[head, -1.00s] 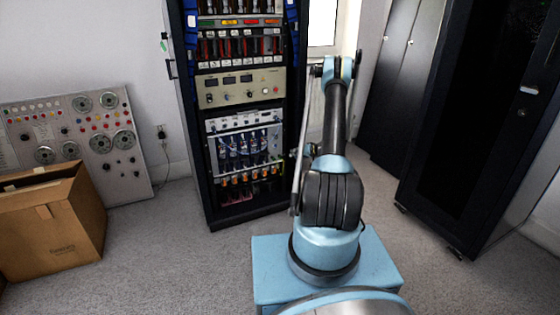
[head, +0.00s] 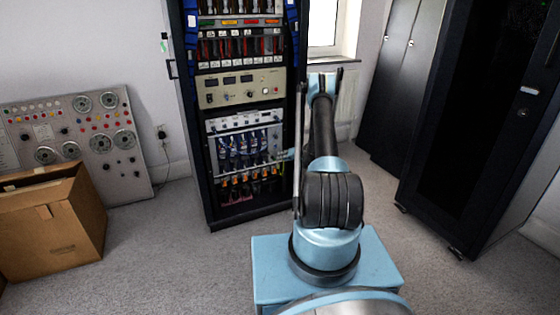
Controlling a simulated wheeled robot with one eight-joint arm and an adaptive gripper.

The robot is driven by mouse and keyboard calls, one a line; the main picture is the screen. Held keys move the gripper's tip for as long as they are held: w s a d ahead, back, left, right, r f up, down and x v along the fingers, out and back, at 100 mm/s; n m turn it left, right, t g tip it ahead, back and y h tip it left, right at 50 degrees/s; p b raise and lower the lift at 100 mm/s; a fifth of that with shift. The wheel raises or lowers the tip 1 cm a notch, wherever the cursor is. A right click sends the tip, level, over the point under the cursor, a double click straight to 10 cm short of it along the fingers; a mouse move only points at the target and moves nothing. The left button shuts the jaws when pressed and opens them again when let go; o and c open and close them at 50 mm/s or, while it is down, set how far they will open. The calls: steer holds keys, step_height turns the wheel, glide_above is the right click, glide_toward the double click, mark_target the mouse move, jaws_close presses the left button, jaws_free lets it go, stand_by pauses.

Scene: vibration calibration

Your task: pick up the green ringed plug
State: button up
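The equipment rack (head: 184,140) stands left of my arm. Its lower module (head: 245,147) carries a row of small plugs and cables with orange, red and dark parts. I cannot pick out a green ringed plug among them; at this size the ring colours do not show. My arm rises from its blue base and bends at the top.
A grey panel with dials (head: 127,170) leans on the left wall behind an open cardboard box (head: 62,240). A dark cabinet (head: 450,170) stands at the right. Carpet (head: 190,265) is clear left of my base.

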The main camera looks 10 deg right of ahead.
steer(key=shift+w+a+f, duration=0.2)
steer(key=shift+w+a, duration=0.05)
steer(key=shift+w, duration=0.1)
jaws_close()
steer(key=shift+s+r, duration=0.1)
